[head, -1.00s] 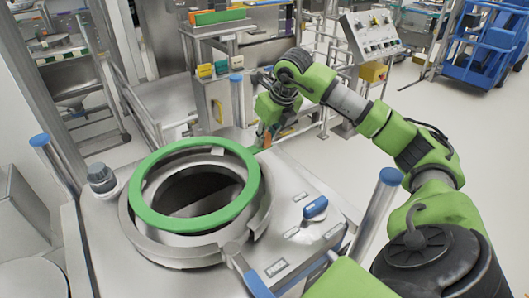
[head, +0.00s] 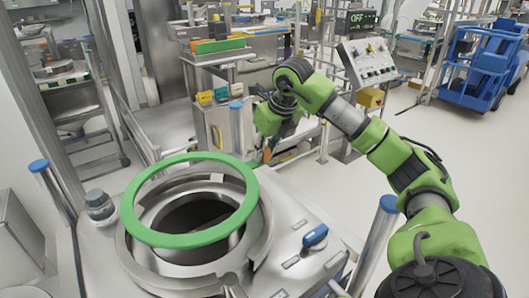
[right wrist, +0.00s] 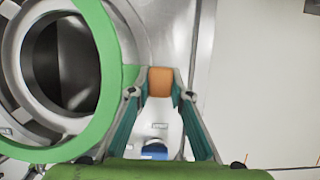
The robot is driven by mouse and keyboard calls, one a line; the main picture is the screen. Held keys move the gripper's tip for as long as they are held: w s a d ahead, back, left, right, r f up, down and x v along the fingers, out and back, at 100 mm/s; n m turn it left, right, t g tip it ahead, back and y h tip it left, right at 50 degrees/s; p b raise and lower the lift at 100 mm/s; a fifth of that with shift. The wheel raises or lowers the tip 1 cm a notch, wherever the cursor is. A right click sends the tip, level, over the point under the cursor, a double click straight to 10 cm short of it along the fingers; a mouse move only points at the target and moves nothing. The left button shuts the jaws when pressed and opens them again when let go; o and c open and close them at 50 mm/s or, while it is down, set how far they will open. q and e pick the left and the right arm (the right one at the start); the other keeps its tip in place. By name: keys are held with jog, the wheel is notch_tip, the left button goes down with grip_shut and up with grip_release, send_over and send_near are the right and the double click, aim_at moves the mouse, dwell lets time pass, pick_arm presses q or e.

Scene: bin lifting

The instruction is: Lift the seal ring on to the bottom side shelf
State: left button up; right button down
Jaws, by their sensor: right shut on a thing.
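The seal ring is a large flat green ring (head: 190,239). It hovers a little above the round metal opening (head: 259,236) of the steel vessel, roughly level. My right gripper (head: 266,156) is at the far right side of the ring, shut on its edge tab. In the right wrist view, the ring (right wrist: 112,55) fills the left side, its tab reaching between the fingers (right wrist: 160,88). An orange block shows between the fingertips. The exact contact is partly hidden. My left gripper is out of view.
Blue-capped posts (head: 389,204) stand around the vessel top, and a blue handle (head: 315,237) lies on its right. A metal rack with shelves (head: 80,110) stands at far left. A control panel (head: 368,52) is behind my right arm. Open floor lies to the right.

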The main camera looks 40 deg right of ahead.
jog(key=shift+r+p, duration=1.35)
jog(key=shift+r, duration=0.35)
